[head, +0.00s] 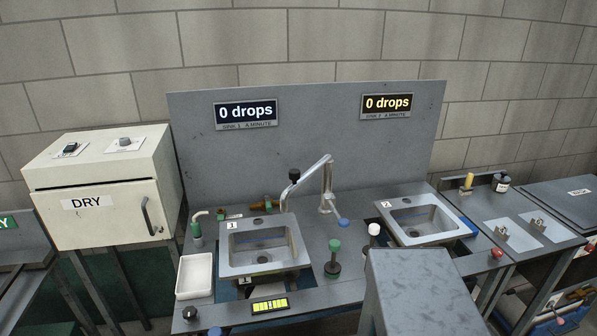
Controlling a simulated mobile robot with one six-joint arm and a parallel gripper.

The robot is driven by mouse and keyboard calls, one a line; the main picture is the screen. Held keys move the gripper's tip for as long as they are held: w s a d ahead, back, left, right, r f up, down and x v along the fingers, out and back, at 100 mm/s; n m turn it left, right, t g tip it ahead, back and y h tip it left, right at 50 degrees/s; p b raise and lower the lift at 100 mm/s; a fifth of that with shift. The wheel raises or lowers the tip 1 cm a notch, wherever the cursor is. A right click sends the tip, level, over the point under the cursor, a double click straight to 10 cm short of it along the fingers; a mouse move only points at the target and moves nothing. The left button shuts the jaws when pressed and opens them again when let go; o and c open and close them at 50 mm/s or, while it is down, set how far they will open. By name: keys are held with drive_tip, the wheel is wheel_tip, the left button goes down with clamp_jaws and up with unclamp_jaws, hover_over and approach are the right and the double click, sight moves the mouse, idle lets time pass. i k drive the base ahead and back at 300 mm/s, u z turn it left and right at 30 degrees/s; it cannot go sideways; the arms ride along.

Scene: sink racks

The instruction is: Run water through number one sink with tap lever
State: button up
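The sink marked 1 (243,268) is a grey square basin with a dark round drain, left of centre on the bench. I see no water in it. A blue-ended lever (342,221) sticks out low at the front of the tap. The sink 1 display (246,113) on the back panel reads "0 drops". My gripper is not in view.
The sink marked 2 (430,240) is to the right, under another "0 drops" display (386,105). A green knob (333,258) and a white knob (374,232) stand between the sinks. A white tray (194,276) and a DRY cabinet (95,190) are left.

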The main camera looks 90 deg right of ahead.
sight(342, 222)
drive_tip(key=u, duration=0.25)
drive_tip(key=k, duration=0.45)
drive_tip(key=z, duration=2.25)
drive_tip(key=k, duration=0.2)
drive_tip(key=z, duration=2.1)
